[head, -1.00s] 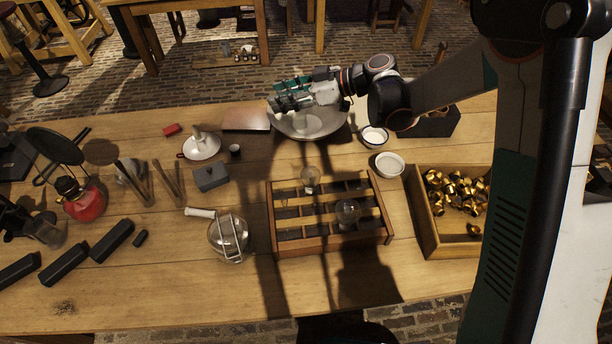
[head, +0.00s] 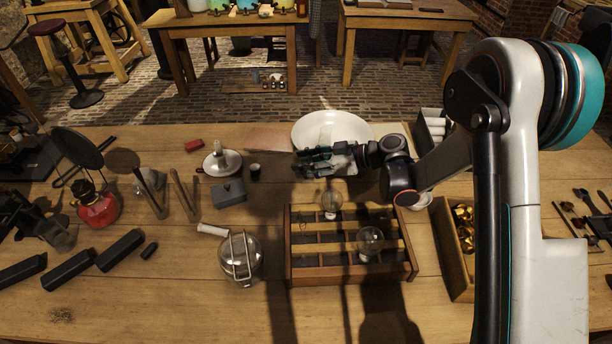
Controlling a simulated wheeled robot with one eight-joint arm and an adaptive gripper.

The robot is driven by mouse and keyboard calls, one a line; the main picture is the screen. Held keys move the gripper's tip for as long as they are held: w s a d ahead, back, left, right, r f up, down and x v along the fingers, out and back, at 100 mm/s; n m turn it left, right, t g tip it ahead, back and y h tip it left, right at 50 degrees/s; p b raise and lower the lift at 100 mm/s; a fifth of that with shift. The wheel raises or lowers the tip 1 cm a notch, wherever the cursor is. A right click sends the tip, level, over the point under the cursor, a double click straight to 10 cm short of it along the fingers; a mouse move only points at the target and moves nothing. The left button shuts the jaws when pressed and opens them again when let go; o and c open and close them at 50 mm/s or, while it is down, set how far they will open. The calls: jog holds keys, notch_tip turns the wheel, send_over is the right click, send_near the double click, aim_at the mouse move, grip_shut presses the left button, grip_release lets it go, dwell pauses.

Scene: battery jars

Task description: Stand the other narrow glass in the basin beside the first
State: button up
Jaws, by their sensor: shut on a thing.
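The wide white basin (head: 312,126) stands at the back middle of the bench, its front edge partly hidden by my gripper and arm. I cannot make out a glass inside it. My gripper (head: 312,164) is level, pointing left, in front of the basin and above the back edge of the slatted wooden rack (head: 298,280). It is shut on a narrow glass, which is clear and hardly shows between the dark fingers. A round clear glass (head: 331,202) stands in the rack just below the gripper, and a second round one (head: 369,241) stands farther right.
A wooden box (head: 447,262) of brass parts is right of the rack. A glass jar in a wire frame (head: 240,257) is to the left. A white enamel candle holder (head: 222,165), a grey block (head: 229,192) and a red lamp (head: 98,210) stand farther left.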

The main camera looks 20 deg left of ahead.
jog(key=shift+f+b, duration=0.65)
jog(key=shift+f, duration=1.35)
jog(key=shift+f, duration=0.15)
jog(key=o, duration=1.2)
jog(key=shift+d+r, duration=0.25)
jog(key=shift+r, duration=0.05)
jog(key=p+v, duration=0.3)
jog(key=v, duration=0.8)
jog(key=shift+d, duration=0.2)
